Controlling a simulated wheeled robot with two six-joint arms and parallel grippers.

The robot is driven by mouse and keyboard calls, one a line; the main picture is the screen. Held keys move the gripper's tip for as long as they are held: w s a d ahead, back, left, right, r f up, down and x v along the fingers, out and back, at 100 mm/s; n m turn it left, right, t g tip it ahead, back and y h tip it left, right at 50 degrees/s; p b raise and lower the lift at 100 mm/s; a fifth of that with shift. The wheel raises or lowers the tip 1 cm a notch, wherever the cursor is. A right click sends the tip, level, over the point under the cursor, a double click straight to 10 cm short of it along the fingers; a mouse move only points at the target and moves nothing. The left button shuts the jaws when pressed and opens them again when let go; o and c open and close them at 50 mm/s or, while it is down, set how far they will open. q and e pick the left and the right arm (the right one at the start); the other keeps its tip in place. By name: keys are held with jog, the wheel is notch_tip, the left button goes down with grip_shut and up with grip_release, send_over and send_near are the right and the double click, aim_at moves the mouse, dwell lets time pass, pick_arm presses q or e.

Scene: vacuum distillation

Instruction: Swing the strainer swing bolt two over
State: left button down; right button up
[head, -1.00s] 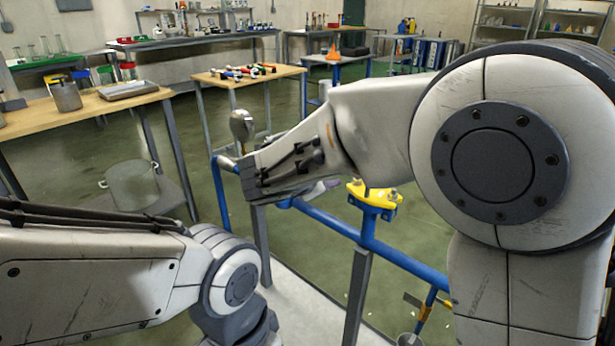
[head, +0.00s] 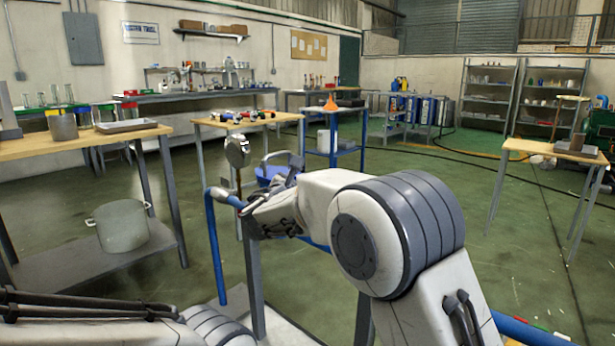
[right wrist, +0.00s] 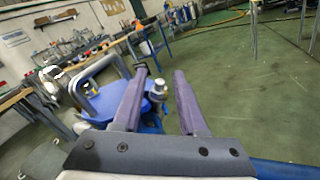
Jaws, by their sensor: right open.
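The strainer shows as a blue cover (right wrist: 108,100) with a grey bar handle (right wrist: 97,68) in the right wrist view. In the head view its blue part (head: 268,172) shows behind my right wrist. A swing bolt with a pale metal head (right wrist: 159,88) stands at the cover's right edge. I cannot tell from its look which number it is. My right gripper (right wrist: 160,72) is open, with one finger on each side of the bolt in the picture; contact is not clear. It is small in the head view (head: 288,177). My left gripper is out of view.
The floor at right (head: 470,230) is mostly open.

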jog(key=x, duration=0.3)
jog(key=shift+w+d, duration=0.15)
jog(key=shift+w, duration=0.2)
grip_shut()
jog(key=a+n+g+p, duration=0.1)
jog(key=p, duration=0.4)
jog(key=w+n+p, duration=0.1)
jog(key=n+p, duration=0.1)
jog(key=p, duration=0.4)
jog(key=shift+w+a+f+n+g, duration=0.1)
jog(key=shift+w+a+n+g, duration=0.1)
jog(key=shift+a+n+g, duration=0.15)
